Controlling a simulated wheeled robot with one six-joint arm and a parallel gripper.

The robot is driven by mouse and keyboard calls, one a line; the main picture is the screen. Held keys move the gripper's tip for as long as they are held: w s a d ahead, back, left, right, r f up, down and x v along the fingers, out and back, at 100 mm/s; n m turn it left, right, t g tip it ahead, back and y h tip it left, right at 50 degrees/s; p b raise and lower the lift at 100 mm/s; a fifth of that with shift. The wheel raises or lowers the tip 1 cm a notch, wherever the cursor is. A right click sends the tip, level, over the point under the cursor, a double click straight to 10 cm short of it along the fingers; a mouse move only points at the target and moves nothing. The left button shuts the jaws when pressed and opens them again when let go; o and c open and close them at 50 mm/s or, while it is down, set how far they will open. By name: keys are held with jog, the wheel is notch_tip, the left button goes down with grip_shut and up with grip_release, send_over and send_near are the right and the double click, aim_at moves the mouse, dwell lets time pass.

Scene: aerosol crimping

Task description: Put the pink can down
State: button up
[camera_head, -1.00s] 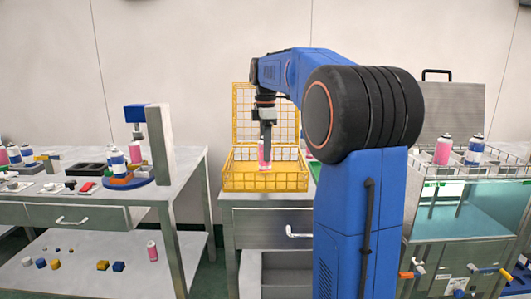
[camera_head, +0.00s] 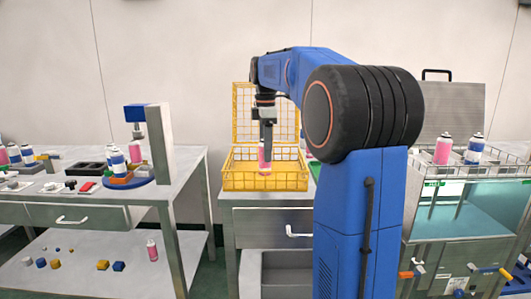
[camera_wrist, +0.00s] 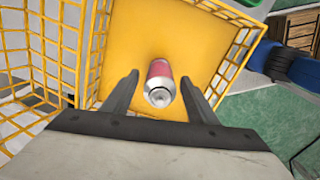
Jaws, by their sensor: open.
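The pink can (camera_head: 264,166) stands inside the yellow wire basket (camera_head: 240,180) on the middle bench. In the wrist view the pink can (camera_wrist: 159,72) shows from above, with its silver top facing the camera, over the basket's yellow floor (camera_wrist: 195,45). My gripper (camera_head: 266,146) reaches down into the basket around the can's upper part. In the wrist view the fingers of my gripper (camera_wrist: 160,80) are open, one on each side of the can, with a gap visible on both sides. The can's lower part is hidden by the basket front in the head view.
The basket's open lid (camera_head: 243,110) stands up behind the can. A left bench (camera_head: 180,165) holds cans and small parts. A tank (camera_head: 465,210) with cans above it stands at the right.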

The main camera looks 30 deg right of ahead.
notch_tip(320, 180, up, 11)
jog(key=shift+r, duration=0.1)
dwell(0.3)
jog(key=shift+s, duration=0.1)
jog(key=s+a+f+m+t, duration=0.1)
jog(key=s+a+f+m, duration=0.2)
jog(key=s+a+f, duration=0.4)
jog(key=s+a+f+m+t, duration=0.1)
jog(key=s+a+f+m, duration=0.4)
jog(key=s, duration=0.4)
jog(key=s+a+f+m+t, duration=0.1)
jog(key=s+a+f+m, duration=0.1)
jog(key=s+f, duration=0.5)
jog(key=s+a+f+m+t, duration=0.1)
jog(key=s+a+f+m, duration=0.2)
jog(key=s+a+f, duration=0.2)
jog(key=s+f, duration=0.3)
jog(key=f, duration=0.4)
jog(key=shift+s+a+t, duration=0.15)
jog(key=shift+a+t, duration=0.05)
jog(key=shift+t, duration=0.2)
